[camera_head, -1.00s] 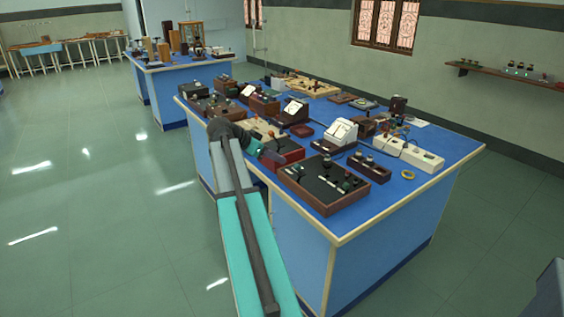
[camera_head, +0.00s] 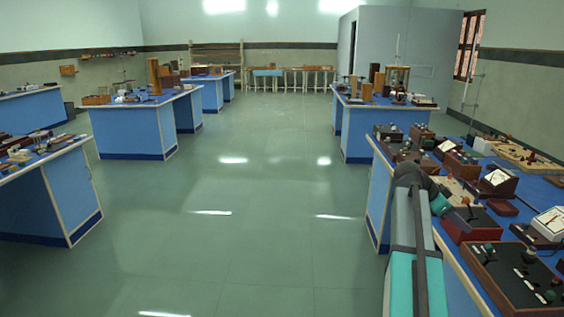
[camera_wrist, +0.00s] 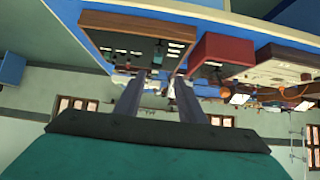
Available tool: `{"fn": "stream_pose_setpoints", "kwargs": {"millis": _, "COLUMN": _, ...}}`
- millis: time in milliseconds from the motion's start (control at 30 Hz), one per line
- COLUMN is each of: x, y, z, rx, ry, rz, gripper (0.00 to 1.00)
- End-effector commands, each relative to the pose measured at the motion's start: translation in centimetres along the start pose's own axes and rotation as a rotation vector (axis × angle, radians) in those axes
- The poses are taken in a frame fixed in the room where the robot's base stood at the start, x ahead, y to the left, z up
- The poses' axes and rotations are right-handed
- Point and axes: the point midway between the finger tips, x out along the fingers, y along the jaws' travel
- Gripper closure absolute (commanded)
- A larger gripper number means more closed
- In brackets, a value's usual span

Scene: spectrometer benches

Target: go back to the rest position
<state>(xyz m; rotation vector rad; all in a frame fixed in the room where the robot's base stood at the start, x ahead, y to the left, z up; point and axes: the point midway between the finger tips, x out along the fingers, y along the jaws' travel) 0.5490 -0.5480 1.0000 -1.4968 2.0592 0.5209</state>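My arm extends along the left edge of the right-hand blue bench (camera_head: 452,262) in the head view. My gripper (camera_head: 441,204) is small there and partly hidden by the arm. In the wrist view, which looks upside down, the two fingers of my gripper (camera_wrist: 158,82) stand apart with nothing held between them. Beyond the fingertips are a dark wooden-framed instrument box (camera_wrist: 105,42) and a red box (camera_wrist: 212,58). I cannot tell their exact distance from the fingers.
Another blue bench (camera_head: 362,132) stands farther back. A wide green floor aisle (camera_head: 260,215) is clear, with more benches (camera_head: 60,195) on the left.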

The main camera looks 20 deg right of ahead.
Motion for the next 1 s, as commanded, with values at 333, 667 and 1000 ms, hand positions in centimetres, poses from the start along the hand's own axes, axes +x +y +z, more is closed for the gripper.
{"fn": "stream_pose_setpoints", "kwargs": {"millis": 333, "x": -0.4, "y": -2.6, "z": 8.8, "rx": -0.125, "ry": -0.02, "rz": -0.012, "gripper": 0.64}}
{"fn": "stream_pose_setpoints", "kwargs": {"millis": 667, "x": 0.7, "y": -2.4, "z": 21.6, "rx": -0.292, "ry": -0.067, "rz": -0.002, "gripper": 0.64}}
{"fn": "stream_pose_setpoints", "kwargs": {"millis": 1000, "x": 1.9, "y": 0.6, "z": 34.5, "rx": -0.473, "ry": -0.145, "rz": 0.003, "gripper": 0.64}}
